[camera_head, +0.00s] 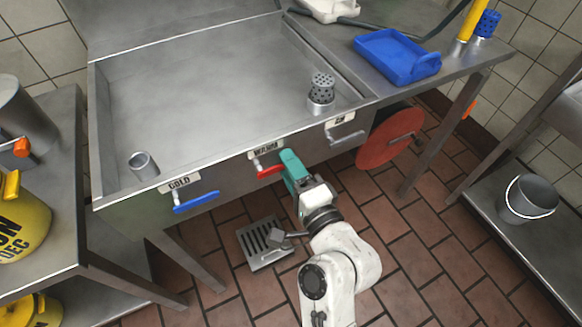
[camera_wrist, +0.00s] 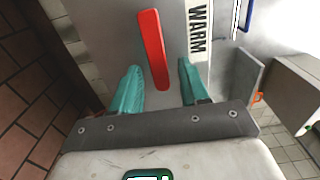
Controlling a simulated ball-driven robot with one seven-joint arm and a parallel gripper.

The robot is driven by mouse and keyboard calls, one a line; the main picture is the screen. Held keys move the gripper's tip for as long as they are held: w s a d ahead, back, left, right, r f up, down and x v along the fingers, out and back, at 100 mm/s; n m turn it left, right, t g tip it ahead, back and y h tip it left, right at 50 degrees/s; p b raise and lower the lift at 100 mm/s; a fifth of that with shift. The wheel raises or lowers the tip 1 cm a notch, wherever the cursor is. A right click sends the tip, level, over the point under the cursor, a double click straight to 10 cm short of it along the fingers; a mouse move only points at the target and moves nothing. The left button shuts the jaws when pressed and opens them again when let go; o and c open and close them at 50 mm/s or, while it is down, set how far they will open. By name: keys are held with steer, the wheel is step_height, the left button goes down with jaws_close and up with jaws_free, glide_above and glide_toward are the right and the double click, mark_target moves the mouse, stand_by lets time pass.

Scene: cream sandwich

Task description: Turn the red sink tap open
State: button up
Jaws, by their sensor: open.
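The red tap handle (camera_head: 268,171) sits on the sink front under the label "WARM" (camera_head: 266,151). In the wrist view the red handle (camera_wrist: 151,50) stands lengthwise, beyond and between my two teal fingers. My gripper (camera_head: 289,166) is at the sink front, close to the handle's right end in the head view. In the wrist view my gripper (camera_wrist: 158,80) is open, with one finger on each side of the handle's lower end. I cannot tell whether a finger touches it. The tap's valve body is hidden.
A blue handle (camera_head: 196,201) under "COLD" is to the left, and a grey handle (camera_head: 347,139) is to the right. A red disc (camera_head: 390,137) hangs further right. A floor drain (camera_head: 264,243) lies below. A steel table with yellow containers (camera_head: 20,229) stands left.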

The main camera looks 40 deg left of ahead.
jaws_close()
stand_by(0.3)
stand_by(0.4)
